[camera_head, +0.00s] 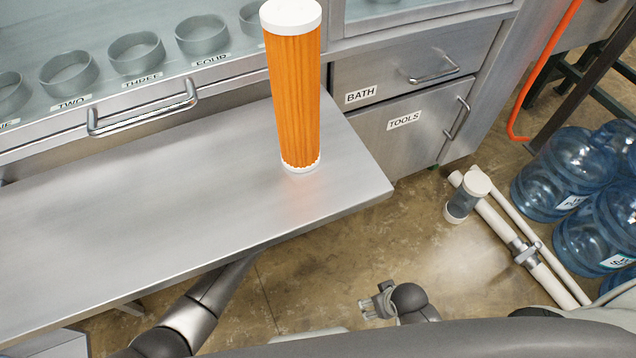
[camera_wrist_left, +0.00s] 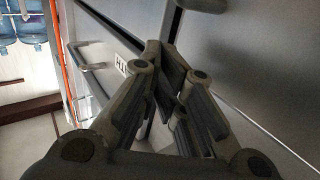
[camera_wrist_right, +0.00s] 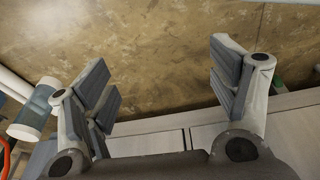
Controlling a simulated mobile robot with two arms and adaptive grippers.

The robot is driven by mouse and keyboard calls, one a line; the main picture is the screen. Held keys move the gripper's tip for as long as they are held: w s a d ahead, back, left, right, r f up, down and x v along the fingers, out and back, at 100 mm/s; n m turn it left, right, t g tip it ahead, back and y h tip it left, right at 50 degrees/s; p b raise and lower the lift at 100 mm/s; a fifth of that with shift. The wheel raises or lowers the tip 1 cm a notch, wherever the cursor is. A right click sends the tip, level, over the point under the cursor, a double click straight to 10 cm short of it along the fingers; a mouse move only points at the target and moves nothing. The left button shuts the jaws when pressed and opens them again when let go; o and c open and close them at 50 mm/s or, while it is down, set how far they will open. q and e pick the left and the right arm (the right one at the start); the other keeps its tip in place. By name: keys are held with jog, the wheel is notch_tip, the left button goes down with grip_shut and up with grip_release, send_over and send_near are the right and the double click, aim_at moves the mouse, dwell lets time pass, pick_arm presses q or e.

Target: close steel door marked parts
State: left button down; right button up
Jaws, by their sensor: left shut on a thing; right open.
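No label reading PARTS is legible in any view. My left arm reaches under the steel table, which hides its gripper in the head view. In the left wrist view my left gripper (camera_wrist_left: 170,75) has its fingers together beside grey steel panels (camera_wrist_left: 235,55), with a dark gap behind them. What lies between its fingers is too dark to make out. A partly covered label (camera_wrist_left: 121,66) and a bar handle (camera_wrist_left: 84,58) show to its left. My right gripper (camera_head: 378,301) is open and empty above the floor; its spread fingers also show in the right wrist view (camera_wrist_right: 160,80).
The steel table (camera_head: 150,210) carries an orange column (camera_head: 295,95). Beyond it are the BATH drawer (camera_head: 395,75) and TOOLS door (camera_head: 415,125), both looking shut. White pipes (camera_head: 520,240), a capped cylinder (camera_head: 462,200) and blue jugs (camera_head: 565,175) stand right. Floor (camera_head: 400,220) between is clear.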

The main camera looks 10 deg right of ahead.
pick_arm(q)
jog(key=s+d+p, duration=0.1)
jog(key=s+d, duration=0.2)
jog(key=s, duration=0.7)
jog(key=shift+s, duration=0.4)
pick_arm(e)
jog(key=s+f, duration=0.1)
jog(key=f, duration=0.1)
jog(key=s+f, duration=0.2)
jog(key=shift+s+d+f, duration=0.2)
jog(key=shift+f, duration=0.05)
